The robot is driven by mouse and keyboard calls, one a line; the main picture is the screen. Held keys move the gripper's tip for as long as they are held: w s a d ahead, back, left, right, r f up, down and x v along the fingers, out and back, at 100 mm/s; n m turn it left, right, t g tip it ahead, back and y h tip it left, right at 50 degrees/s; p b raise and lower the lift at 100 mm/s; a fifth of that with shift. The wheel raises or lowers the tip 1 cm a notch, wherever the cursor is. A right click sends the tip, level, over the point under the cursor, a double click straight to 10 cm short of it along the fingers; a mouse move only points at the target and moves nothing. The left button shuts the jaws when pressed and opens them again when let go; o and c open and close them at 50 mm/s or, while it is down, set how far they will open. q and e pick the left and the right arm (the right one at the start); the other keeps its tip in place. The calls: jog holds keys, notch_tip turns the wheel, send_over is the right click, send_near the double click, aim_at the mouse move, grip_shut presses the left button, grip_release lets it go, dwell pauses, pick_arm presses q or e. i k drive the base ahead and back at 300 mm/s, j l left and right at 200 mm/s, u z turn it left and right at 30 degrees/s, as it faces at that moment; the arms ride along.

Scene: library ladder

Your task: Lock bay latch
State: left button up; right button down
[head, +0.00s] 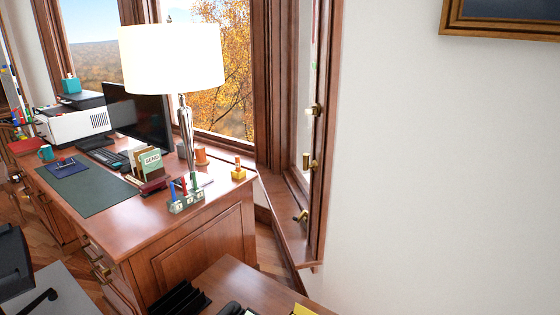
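A tall wooden window frame (327,140) of the bay stands at the right beside the white wall. Brass fittings sit along it: an upper one (314,109), a middle one (309,162) with an upright brass part, and a lower one (301,215) near the sill. Which of them is the bay latch, and whether it is locked, I cannot tell at this size. Neither of my grippers can be made out in the head view.
A wooden desk (150,230) fills the left, with a white-shaded lamp (172,60), monitor (140,110), printer (75,120) and small desk items. A lower wooden table (240,280) with black items stands at the front. A narrow floor gap (270,250) runs between desk and window.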

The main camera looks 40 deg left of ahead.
aim_at(306, 166)
jog(key=i+l+u, duration=0.1)
jog(key=u, duration=0.35)
jog(key=i+l+u, duration=0.15)
jog(key=u, duration=0.3)
jog(key=i+l+u, duration=0.2)
jog(key=u, duration=0.25)
jog(key=i+l+u, duration=0.1)
jog(key=l+u, duration=0.2)
jog(key=u, duration=0.15)
jog(key=l+u, duration=0.25)
jog(key=u, duration=0.2)
jog(key=i+l+u, duration=0.15)
jog(key=l+u, duration=0.15)
jog(key=l, duration=0.1)
